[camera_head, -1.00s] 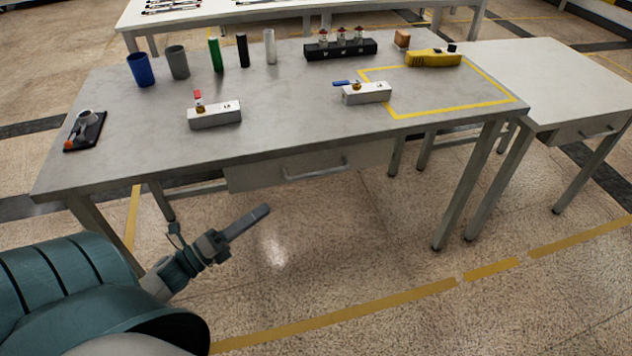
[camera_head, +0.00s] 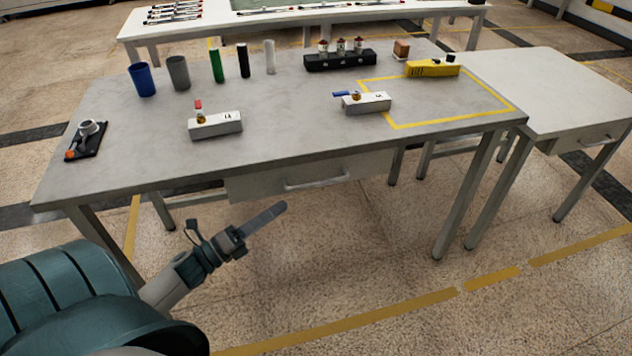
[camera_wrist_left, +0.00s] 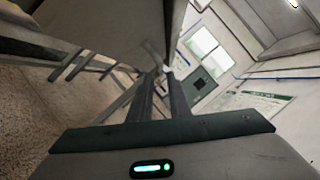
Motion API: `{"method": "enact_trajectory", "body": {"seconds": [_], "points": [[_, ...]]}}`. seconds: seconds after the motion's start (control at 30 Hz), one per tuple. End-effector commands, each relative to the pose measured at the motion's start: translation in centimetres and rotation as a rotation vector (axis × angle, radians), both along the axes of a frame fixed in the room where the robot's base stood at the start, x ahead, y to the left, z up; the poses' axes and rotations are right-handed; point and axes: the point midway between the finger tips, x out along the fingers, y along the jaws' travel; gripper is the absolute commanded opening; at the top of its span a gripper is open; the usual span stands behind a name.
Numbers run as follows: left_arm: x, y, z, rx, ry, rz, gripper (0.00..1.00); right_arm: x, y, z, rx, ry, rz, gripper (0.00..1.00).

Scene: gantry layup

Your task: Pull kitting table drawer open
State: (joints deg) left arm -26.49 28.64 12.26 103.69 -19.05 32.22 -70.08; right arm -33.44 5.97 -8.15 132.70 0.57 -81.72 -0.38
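The grey table (camera_head: 270,140) in front of me has a drawer (camera_head: 250,187) under its front edge, with a pale bar handle (camera_head: 317,183). The drawer front sits close under the tabletop and looks closed. My left gripper (camera_head: 282,207) is below and slightly left of the handle, apart from it in the head view. In the left wrist view the two dark fingers (camera_wrist_left: 162,76) show a narrow gap with nothing clearly held. A pale bar, likely the handle, shows just beyond the fingertips. My right gripper is not in view.
On the table stand cups, cylinders, two white valve blocks (camera_head: 215,124), a black rack (camera_head: 340,61) and a yellow tool (camera_head: 433,67). A second table (camera_head: 550,85) with its own drawer adjoins at right. Floor in front is clear.

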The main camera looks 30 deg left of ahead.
Motion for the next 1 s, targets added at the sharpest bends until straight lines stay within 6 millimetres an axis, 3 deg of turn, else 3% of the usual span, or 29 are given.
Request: {"method": "enact_trajectory", "body": {"seconds": [0.4, 0.6, 1.0], "points": [[7.0, -2.7, 1.8, -0.001, -0.003, -0.002, 0.17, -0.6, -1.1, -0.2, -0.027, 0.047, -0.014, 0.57], [9.6, -3.7, 2.3, 0.000, -0.001, -0.001, 0.17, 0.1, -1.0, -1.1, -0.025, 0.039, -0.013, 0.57], [11.4, -4.4, 2.6, 0.000, 0.000, 0.000, 0.17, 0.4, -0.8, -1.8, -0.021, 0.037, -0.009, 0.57]]}}
